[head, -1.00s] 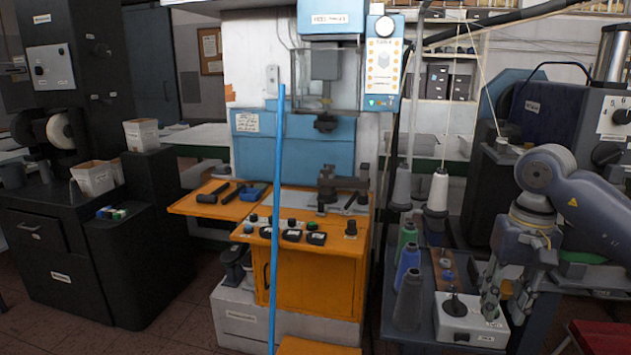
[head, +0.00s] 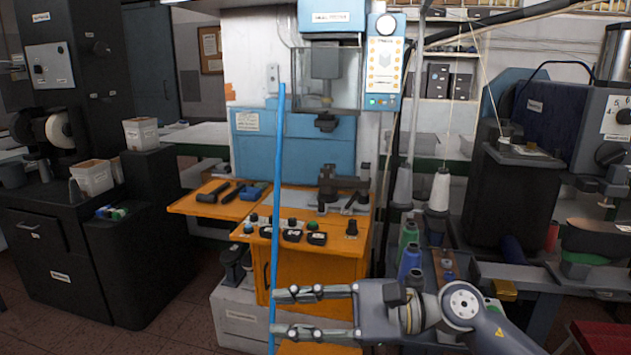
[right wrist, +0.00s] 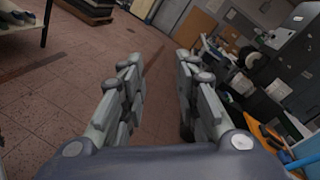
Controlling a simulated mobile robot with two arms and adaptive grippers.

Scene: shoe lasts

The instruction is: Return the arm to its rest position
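My right gripper (head: 300,312) is grey and reaches in from the lower right of the head view, its fingers pointing left in front of the orange machine cabinet. Its two fingers are spread apart, with nothing between them. In the right wrist view the same gripper (right wrist: 160,95) is open and empty, with the tiled floor (right wrist: 60,120) showing between and beyond its fingers. My left gripper is in neither view. No shoe last can be made out clearly.
A blue upright hose (head: 277,190) runs close to the right fingertips. The orange workbench (head: 310,225) holds black tools and knobs. Several thread cones, including a blue one (head: 410,262), stand right of it. A black cabinet (head: 60,260) is at the left. Open floor lies between.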

